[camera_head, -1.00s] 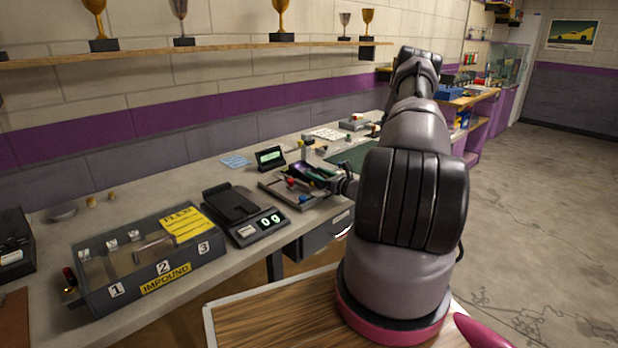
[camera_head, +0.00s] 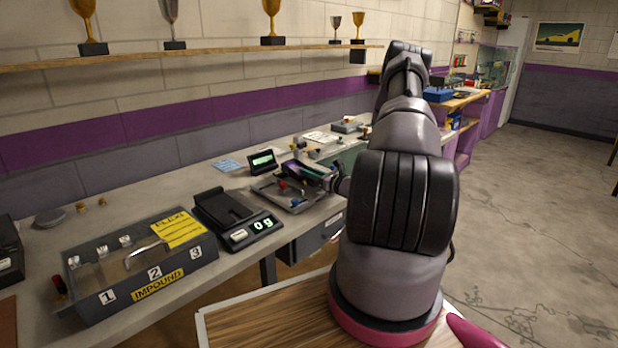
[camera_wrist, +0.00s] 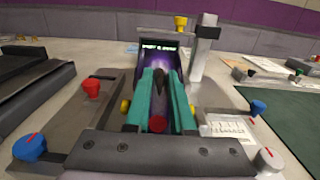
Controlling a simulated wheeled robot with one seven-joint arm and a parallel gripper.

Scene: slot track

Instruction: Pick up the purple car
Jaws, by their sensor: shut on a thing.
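The purple car (camera_wrist: 147,60) is dark and glossy. In the wrist view it is beyond the teal fingers of my gripper (camera_wrist: 160,80), which are shut on it. Much of the car is hidden by the fingers. In the head view the car (camera_head: 292,168) is held over the grey fixture tray (camera_head: 268,190) with coloured knobs, and my gripper (camera_head: 312,174) reaches it from the right. I cannot tell how large the gap under the car is.
A small display (camera_head: 262,160) stands behind the tray. A scale (camera_head: 238,222) reading 0 g and an impound box (camera_head: 140,262) are to the left. A grey post (camera_wrist: 203,50) rises close on the right of the car, and a red knob (camera_wrist: 91,87) is on the left.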

